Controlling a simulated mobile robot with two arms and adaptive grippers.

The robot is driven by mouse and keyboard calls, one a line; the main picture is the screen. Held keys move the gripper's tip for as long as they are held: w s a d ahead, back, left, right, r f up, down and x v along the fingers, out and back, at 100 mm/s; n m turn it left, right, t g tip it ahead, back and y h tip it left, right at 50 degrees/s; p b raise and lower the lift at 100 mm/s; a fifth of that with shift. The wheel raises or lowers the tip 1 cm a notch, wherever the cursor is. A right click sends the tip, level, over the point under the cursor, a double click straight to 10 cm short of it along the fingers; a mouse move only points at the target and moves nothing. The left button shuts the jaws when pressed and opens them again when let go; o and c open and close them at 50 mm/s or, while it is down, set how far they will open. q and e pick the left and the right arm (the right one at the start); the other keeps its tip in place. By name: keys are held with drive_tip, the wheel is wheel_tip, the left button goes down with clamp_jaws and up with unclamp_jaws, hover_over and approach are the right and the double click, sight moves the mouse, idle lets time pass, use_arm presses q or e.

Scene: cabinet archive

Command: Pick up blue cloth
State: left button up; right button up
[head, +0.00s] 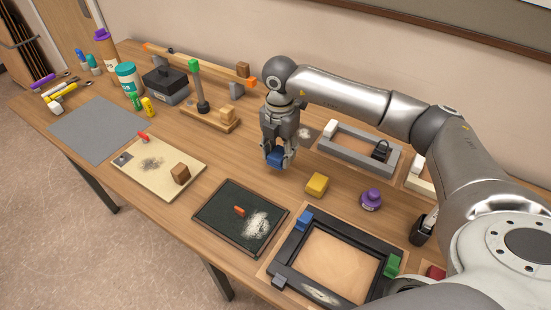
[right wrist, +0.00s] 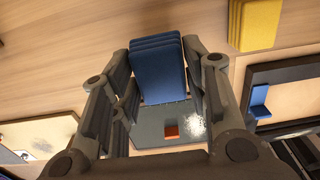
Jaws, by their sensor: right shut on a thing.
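The blue cloth (head: 276,158) is a small folded dark-blue block between the fingers of my right gripper (head: 279,160), over the middle of the table. It also shows in the right wrist view (right wrist: 158,68), with layered folds, gripped between the two fingers. My right gripper is shut on it. I cannot tell for certain whether the cloth is clear of the table top. My left gripper is not in view.
A yellow folded cloth (head: 317,184) lies just right of the gripper. A dark tray (head: 213,226) with white powder and a black frame (head: 283,258) stand in front. A grey open frame (head: 345,158) is behind right. A beige board (head: 189,155) is left.

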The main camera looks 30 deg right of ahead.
drive_tip(key=s+r+b, duration=0.3)
drive_tip(key=s+r, duration=0.4)
drive_tip(key=s, duration=0.5)
drive_tip(key=shift+r+b, duration=0.3)
drive_tip(key=shift+r, duration=0.05)
drive_tip(key=shift+d, duration=0.1)
